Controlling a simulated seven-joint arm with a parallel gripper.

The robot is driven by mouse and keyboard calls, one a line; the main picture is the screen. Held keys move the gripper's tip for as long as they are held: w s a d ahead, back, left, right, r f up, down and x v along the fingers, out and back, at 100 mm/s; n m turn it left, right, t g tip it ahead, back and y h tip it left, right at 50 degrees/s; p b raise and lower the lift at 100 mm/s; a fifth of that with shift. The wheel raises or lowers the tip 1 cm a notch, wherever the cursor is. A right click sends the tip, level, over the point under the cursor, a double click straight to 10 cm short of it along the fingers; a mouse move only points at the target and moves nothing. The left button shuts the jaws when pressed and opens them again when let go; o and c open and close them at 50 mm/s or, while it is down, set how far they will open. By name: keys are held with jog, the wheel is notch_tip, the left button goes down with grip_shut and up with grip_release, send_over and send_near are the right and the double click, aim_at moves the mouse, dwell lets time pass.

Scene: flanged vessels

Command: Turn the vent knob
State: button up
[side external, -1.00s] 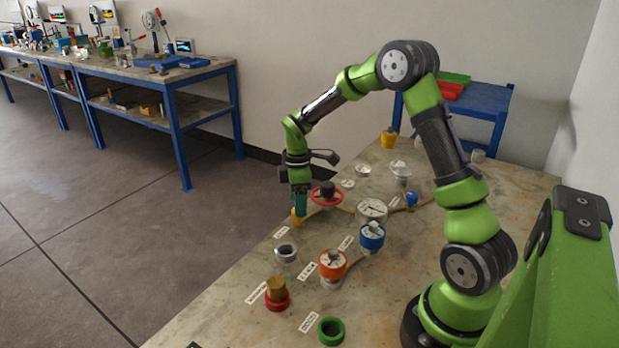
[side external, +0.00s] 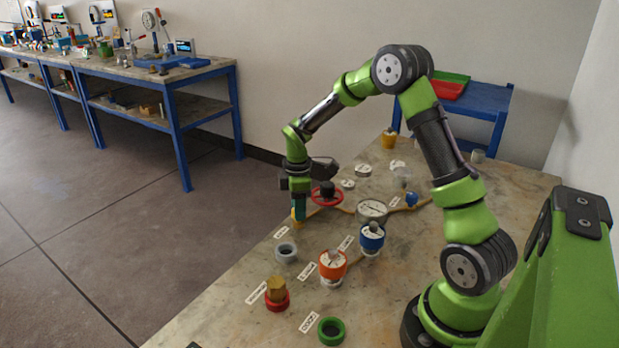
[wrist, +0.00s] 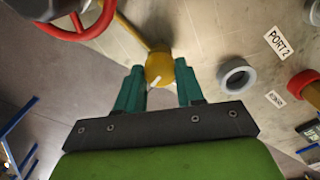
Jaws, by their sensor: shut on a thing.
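The vent knob appears to be the small yellow knob (wrist: 159,66) at the end of a yellow pipe (wrist: 131,27). It has a short white mark on its near side. My gripper (wrist: 160,76) points down over it, with one teal finger on each side, shut on the knob. In the side view my gripper (side external: 299,212) stands at the table's far left edge, and only a little of the yellow knob (side external: 295,218) shows beneath the fingers.
A red handwheel (side external: 327,195) stands close beside my gripper. A grey ring (side external: 286,253), an orange vessel (side external: 333,265), a blue vessel (side external: 372,238) and a round gauge (side external: 372,210) stand nearby. A brass hex piece in a red ring (side external: 277,294) is nearer the camera.

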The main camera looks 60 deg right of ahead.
jog(key=m, duration=0.4)
jog(key=shift+m, duration=0.3)
jog(key=m, duration=0.9)
jog(key=shift+m, duration=2.2)
jog(key=o, duration=1)
jog(key=shift+o, duration=0.2)
